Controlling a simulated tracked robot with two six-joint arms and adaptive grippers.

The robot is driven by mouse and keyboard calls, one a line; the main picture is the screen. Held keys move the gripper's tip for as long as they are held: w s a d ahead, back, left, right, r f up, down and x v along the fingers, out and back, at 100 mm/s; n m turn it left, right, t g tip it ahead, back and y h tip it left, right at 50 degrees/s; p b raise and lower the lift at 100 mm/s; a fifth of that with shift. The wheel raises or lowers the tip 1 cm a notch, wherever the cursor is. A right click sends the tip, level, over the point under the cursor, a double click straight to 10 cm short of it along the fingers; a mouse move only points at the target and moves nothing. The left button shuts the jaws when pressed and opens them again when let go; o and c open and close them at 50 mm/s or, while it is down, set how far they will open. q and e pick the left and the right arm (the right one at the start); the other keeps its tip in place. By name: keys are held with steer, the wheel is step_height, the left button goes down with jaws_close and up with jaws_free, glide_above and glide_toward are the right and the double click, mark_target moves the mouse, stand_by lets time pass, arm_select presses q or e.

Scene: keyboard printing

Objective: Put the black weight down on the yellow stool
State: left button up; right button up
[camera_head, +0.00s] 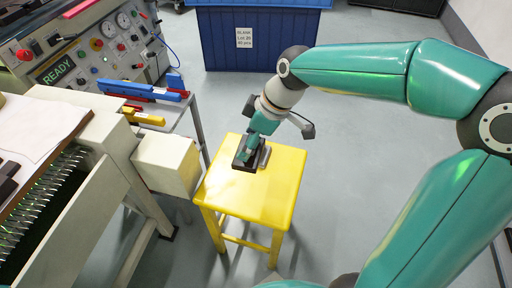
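The black weight (239,163) is at the top of the yellow stool (249,199), toward the back of its seat. It looks level and seems to rest on the seat, though its contact edge is partly hidden. My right arm reaches in from the right, and my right gripper (253,149) points down at the weight. Its fingers are small and overlap the weight, so I cannot tell whether they grip it or stand apart. My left gripper is not in view.
A beige machine with a paper-covered top (38,126) and a box (167,163) stands left of the stool. Blue and red tools (145,90) lie on a bench behind. A control panel (90,45) and a blue bin (258,38) are at the back. The floor right of the stool is clear.

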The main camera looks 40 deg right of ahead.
step_height(320, 180, down, 18)
steer(key=b, duration=0.4)
steer(key=shift+b, duration=0.35)
steer(key=shift+r, duration=0.1)
steer(key=o, duration=1.8)
steer(key=shift+c, duration=0.2)
steer(key=p+v, duration=0.3)
steer(key=v, duration=0.9)
